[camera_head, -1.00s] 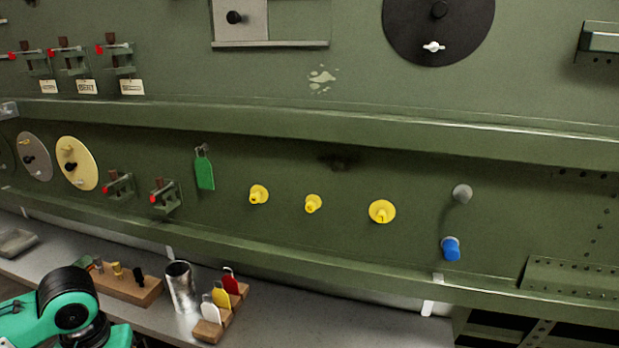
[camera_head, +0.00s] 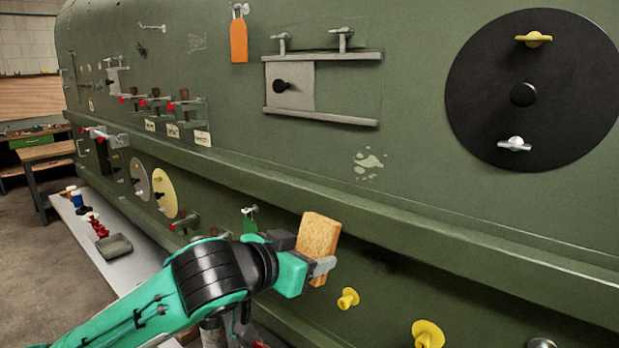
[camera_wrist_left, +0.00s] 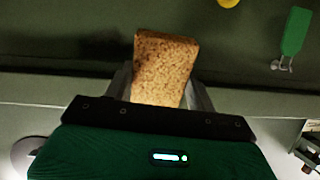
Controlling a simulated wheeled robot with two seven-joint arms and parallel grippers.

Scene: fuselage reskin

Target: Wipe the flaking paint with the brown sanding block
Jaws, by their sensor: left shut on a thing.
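The flaking paint (camera_head: 368,164) is a pale, patchy spot on the green fuselage wall, above the long ledge. The brown sanding block (camera_head: 319,240) is held upright in my left gripper (camera_head: 322,268), below and to the left of the paint and apart from it. In the left wrist view the sanding block (camera_wrist_left: 163,69) stands out between the fingers of the left gripper (camera_wrist_left: 160,92). My right gripper is not in view.
A green ledge (camera_head: 420,215) runs along the wall between the block and the paint. A black disc (camera_head: 480,92) is to the right, a grey sliding plate (camera_head: 297,88) to the upper left. Yellow plugs (camera_head: 347,299) sit below. An orange tag (camera_head: 239,42) hangs above.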

